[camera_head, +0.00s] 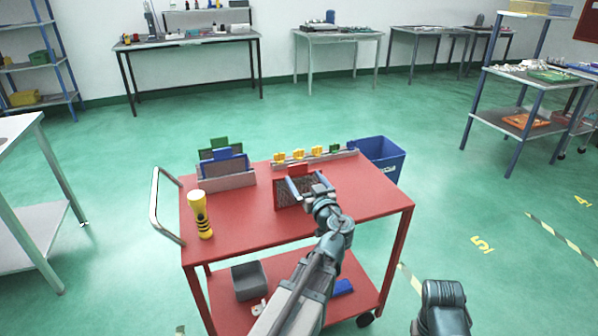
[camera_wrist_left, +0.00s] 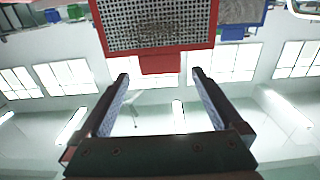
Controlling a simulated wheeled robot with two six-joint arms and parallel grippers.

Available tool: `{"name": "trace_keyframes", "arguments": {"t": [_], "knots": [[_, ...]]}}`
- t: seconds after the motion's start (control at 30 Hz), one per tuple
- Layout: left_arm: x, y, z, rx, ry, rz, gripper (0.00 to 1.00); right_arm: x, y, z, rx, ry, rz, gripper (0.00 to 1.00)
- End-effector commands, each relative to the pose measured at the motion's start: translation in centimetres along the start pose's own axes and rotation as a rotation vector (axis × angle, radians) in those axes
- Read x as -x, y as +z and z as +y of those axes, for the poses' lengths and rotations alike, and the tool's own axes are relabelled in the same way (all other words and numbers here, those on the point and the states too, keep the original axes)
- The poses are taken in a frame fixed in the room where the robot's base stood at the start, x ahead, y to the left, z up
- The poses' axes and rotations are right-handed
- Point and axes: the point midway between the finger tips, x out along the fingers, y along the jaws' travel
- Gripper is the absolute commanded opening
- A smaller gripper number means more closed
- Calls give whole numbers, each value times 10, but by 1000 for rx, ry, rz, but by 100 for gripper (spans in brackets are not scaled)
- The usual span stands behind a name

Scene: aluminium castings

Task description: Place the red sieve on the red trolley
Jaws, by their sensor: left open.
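The red sieve (camera_head: 284,195), a red frame with grey mesh and a red tab on top, stands near upright on the top of the red trolley (camera_head: 250,228). In the left wrist view the sieve (camera_wrist_left: 158,24) fills the upper middle, its tab pointing down toward my fingertips. My left gripper (camera_head: 308,184) is open and empty just beside the sieve's top edge. In the left wrist view the tab lies just beyond the gap between the open fingers (camera_wrist_left: 160,76), apart from both. The sieve's right part is hidden by my gripper. Only a right arm link shows.
A rack (camera_head: 228,181) with green and blue sieves stands at the trolley's back left. A yellow flashlight (camera_head: 200,215) stands at the left. A strip with yellow and green pieces (camera_head: 317,154) runs along the back edge. A blue bin (camera_head: 381,157) stands behind. The front top is mostly bare.

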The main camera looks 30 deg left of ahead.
Motion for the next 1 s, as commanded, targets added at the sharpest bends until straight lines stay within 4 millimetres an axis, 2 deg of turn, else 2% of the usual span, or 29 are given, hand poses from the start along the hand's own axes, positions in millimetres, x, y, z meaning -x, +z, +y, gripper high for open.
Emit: {"name": "trace_keyframes", "arguments": {"t": [0.03, 0.2, 0.67, 0.77, 0.87, 0.97, 1.0], "knots": [[10, 0, -1, 0, 3, 0, 100, 0, 0, 0, 0, 0, 0, 50], [25, 0, 0, 0, 2, 0, 100, 0, 0, 0, 0, 0, 0, 50], [32, 5, 0, -10, -7, -21, 100, 0, 0, 0, 0, 0, 0, 50], [46, 25, 1, -60, -29, -115, 100, 0, 0, 0, 0, 0, 0, 50], [75, 65, 4, -172, -41, -307, 100, 0, 0, 0, 0, 0, 0, 50], [121, 115, 12, -335, 9, -559, 100, 0, 0, 0, 0, 0, 0, 50], [144, 134, 15, -409, 51, -663, 100, 0, 0, 0, 0, 0, 0, 50]]}}
